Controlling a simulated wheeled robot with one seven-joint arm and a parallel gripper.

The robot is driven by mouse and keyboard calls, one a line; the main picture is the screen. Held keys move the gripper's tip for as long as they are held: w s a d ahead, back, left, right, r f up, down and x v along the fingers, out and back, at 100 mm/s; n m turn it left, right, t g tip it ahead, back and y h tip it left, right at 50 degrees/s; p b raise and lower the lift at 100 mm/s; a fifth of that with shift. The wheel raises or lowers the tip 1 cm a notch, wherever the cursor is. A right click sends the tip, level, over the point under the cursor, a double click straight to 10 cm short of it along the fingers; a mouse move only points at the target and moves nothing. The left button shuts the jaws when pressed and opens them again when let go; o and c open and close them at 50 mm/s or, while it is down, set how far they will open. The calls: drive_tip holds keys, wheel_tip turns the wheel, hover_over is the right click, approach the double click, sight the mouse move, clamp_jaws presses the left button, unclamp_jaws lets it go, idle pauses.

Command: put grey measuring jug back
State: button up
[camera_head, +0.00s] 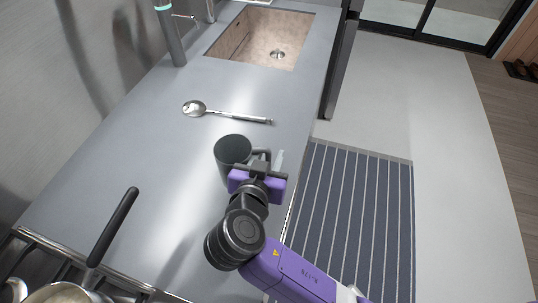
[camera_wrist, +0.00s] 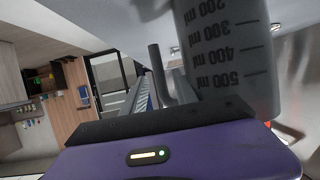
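The grey measuring jug (camera_head: 231,151) appears upright over the counter, near its right edge, with its handle to the right. I cannot tell whether its base touches the counter. In the wrist view the jug (camera_wrist: 226,50) fills the upper right, its millilitre scale upside down, and a grey bar that looks like its handle (camera_wrist: 156,75) is beside it. My gripper (camera_head: 260,165) is right at the handle side of the jug.
A metal spoon (camera_head: 225,113) lies on the counter (camera_head: 165,170) behind the jug. A pan with a black handle (camera_head: 113,226) is at the front left. A striped runner (camera_head: 355,215) covers the floor at right.

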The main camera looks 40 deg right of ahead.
drive_tip(key=b+v, duration=0.1)
drive_tip(key=v, duration=1.1)
drive_tip(key=shift+b, duration=0.3)
drive_tip(key=shift+r, duration=0.1)
